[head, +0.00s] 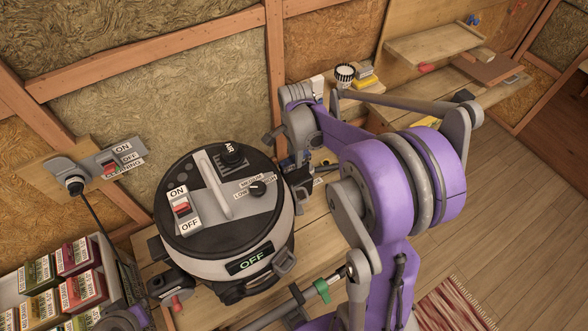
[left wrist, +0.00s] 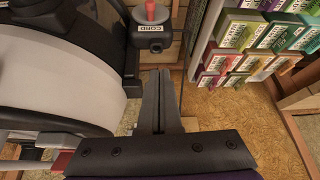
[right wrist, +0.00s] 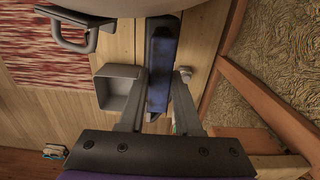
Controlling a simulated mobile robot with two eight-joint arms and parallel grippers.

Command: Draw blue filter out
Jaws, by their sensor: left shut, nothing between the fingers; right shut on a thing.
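A round grey-and-black vacuum (head: 225,210) stands on a wooden bench, its display reading OFF. My right gripper (right wrist: 160,100) is shut on the blue filter (right wrist: 161,62), a narrow dark blue block that shows between its fingers below the vacuum body. In the head view, a little blue shows at the vacuum's right side, by my right wrist; most of the filter is hidden. I cannot tell how far it is out of the vacuum. My left gripper (left wrist: 160,75) is shut and empty, just below the part labelled CORD (left wrist: 151,28) with a red knob.
A rack of coloured boxes (head: 62,285) stands at the lower left. A wall switch panel (head: 115,160) and a plugged-in cord are behind it. A grey open box (right wrist: 117,92) is beside the filter.

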